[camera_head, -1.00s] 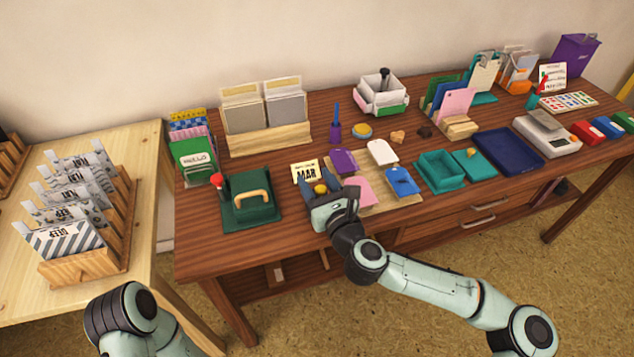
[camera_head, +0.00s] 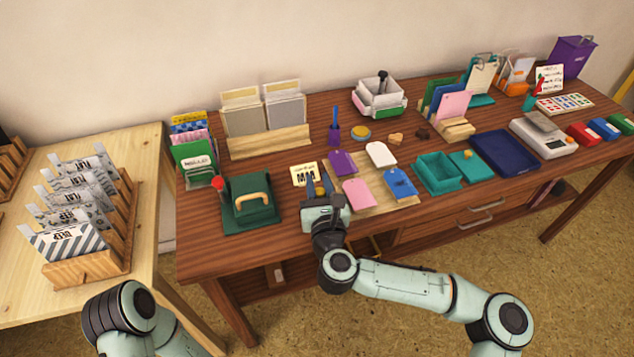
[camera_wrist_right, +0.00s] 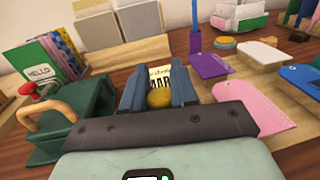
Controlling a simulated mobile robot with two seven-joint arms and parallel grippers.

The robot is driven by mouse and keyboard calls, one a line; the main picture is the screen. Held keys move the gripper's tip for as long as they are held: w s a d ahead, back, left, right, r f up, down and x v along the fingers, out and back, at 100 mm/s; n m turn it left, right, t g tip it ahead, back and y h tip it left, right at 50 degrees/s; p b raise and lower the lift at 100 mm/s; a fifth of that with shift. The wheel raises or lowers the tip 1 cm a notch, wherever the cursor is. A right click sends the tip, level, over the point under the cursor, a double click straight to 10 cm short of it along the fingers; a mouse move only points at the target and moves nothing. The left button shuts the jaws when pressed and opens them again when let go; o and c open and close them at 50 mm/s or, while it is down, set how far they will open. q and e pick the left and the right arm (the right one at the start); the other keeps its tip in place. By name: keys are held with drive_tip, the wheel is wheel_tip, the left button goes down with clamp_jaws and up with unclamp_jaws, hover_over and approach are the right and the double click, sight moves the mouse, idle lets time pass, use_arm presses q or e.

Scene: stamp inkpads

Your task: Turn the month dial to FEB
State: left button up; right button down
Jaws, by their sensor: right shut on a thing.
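The month dial (camera_head: 304,170) is a small cream card display standing on the desk. It also shows in the right wrist view (camera_wrist_right: 161,73), where its large black letters read MAR. A round yellow knob (camera_wrist_right: 159,98) sits at its front. My right gripper (camera_wrist_right: 159,92) is shut on this knob, one blue-grey finger on each side. In the head view the right gripper (camera_head: 319,189) is in front of the dial, and its fingers partly cover the card and knob. My left gripper is out of view; only part of its arm shows at the lower left.
A green press with a wooden handle (camera_head: 251,199) stands just left of the dial. Purple, white, pink and blue tags (camera_head: 359,194) lie on a board to the right. A card holder (camera_head: 268,142) stands behind. Bare desk lies between press and dial.

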drive_tip(key=m+h, duration=0.2)
drive_tip(key=h, duration=0.1)
drive_tip(key=shift+r+p, duration=0.1)
drive_tip(key=shift+p, duration=0.2)
drive_tip(key=shift+m+h, duration=0.5)
drive_tip(key=shift+h, duration=0.4)
drive_tip(key=shift+d+m+h, duration=0.15)
drive_tip(key=shift+m+h, duration=0.25)
drive_tip(key=shift+h, duration=0.2)
drive_tip(key=m+h, duration=0.1)
drive_tip(key=h, duration=0.1)
drive_tip(key=shift+d+m+g+h, duration=0.15)
drive_tip(key=shift+m+g+h, duration=0.15)
drive_tip(key=shift+m+h, duration=0.1)
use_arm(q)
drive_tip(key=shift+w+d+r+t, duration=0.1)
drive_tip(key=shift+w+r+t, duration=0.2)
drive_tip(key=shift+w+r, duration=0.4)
use_arm(e)
drive_tip(key=shift+s+d+f+m+g+h, duration=0.15)
drive_tip(key=shift+m+g+h, duration=0.5)
drive_tip(key=shift+h, duration=0.4)
drive_tip(key=shift+d+f+m+g+h, duration=0.15)
drive_tip(key=shift+m+g+h, duration=0.3)
drive_tip(key=shift+m+h, duration=0.5)
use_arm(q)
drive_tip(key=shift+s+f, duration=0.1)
use_arm(e)
drive_tip(key=shift+r+h, duration=0.1)
drive_tip(key=shift+h, duration=0.3)
